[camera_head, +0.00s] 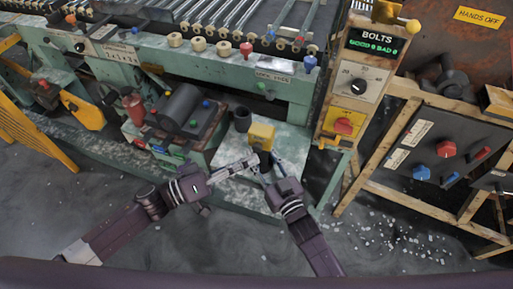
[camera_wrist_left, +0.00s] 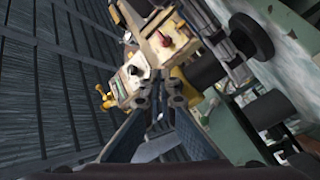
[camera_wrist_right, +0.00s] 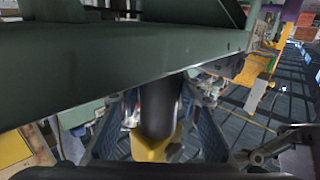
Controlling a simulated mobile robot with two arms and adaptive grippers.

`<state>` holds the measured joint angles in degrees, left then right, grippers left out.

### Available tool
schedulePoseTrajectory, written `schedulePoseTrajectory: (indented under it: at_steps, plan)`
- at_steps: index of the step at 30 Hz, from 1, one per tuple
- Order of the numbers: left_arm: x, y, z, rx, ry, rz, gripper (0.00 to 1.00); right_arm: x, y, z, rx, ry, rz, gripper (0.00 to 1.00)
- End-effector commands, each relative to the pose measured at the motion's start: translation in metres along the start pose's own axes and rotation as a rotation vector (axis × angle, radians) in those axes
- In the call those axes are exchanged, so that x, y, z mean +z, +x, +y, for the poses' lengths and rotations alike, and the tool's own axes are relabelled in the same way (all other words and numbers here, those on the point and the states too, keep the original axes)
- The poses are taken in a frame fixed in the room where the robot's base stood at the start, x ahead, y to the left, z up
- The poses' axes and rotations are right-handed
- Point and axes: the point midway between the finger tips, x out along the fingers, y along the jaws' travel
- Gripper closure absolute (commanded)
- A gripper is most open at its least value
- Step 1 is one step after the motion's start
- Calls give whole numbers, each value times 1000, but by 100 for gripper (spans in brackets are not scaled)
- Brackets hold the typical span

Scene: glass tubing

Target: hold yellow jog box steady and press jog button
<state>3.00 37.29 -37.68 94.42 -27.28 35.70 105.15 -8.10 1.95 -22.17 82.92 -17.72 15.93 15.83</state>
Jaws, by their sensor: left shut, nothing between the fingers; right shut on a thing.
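The yellow jog box (camera_head: 262,134) stands upright at the front of the green-grey bench, with a dark part below it. My right gripper (camera_head: 266,168) is at its lower front. In the right wrist view a yellow piece (camera_wrist_right: 154,148) sits between the finger pads, with a black rounded cylinder (camera_wrist_right: 160,103) just beyond. My left gripper (camera_head: 252,163) is shut and empty, with its tips close to the lower left of the box. In the left wrist view its fingers (camera_wrist_left: 159,88) are together. I cannot make out the jog button.
A motor block (camera_head: 180,107) is farther left. A wooden-framed control panel (camera_head: 343,125) with a red knob stands to the right. The green bench rail (camera_wrist_right: 130,75) crosses close ahead of my right gripper.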

Motion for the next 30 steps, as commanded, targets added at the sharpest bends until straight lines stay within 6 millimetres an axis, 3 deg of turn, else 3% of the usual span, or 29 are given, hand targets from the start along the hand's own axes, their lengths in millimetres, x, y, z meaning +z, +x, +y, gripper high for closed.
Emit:
schedulePoseTrajectory:
  at_steps: [30]
  plan:
    - [-4,6,-4,0,0,0,100,0,0,0,0,0,0,100]
